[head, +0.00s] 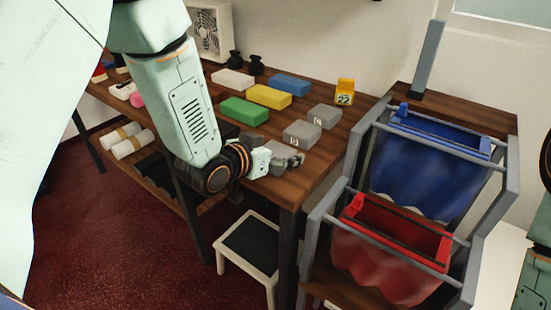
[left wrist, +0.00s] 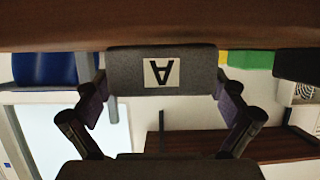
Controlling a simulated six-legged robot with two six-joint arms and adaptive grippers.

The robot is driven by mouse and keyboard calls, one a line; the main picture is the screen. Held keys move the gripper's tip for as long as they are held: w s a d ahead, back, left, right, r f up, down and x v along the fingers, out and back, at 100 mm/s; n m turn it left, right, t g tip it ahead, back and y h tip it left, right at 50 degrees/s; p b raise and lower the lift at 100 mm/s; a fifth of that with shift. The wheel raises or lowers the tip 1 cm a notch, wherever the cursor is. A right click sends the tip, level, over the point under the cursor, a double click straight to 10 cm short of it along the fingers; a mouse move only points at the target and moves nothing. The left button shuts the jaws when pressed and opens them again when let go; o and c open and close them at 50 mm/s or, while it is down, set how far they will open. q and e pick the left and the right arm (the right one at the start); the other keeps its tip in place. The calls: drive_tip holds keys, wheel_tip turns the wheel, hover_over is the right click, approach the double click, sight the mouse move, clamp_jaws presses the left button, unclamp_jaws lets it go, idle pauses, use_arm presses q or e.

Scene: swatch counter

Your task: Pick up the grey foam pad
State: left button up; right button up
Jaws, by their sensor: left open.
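Several grey foam pads lie at the right end of the wooden table: one at the back (head: 325,115), one in front of it (head: 301,134), and one nearest the edge (head: 279,149), partly hidden by my left gripper (head: 288,160). In the left wrist view a grey pad with a white label "A" (left wrist: 162,73) lies between the fingers of my left gripper (left wrist: 162,92). The fingers are open, one at each side of the pad; whether they touch it I cannot tell. My right gripper is not in view.
Green (head: 244,111), yellow (head: 268,96), blue (head: 289,85) and white (head: 232,79) pads lie further back. A yellow "22" block (head: 344,92) stands behind. Blue (head: 425,172) and red (head: 390,250) fabric bins hang in a rack at right. A stool (head: 249,250) stands below.

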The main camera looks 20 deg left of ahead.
use_arm(q)
drive_tip(key=shift+w+f, duration=0.1)
drive_tip(key=shift+a, duration=0.1)
drive_tip(key=shift+c, duration=0.8)
drive_tip(key=c, duration=0.8)
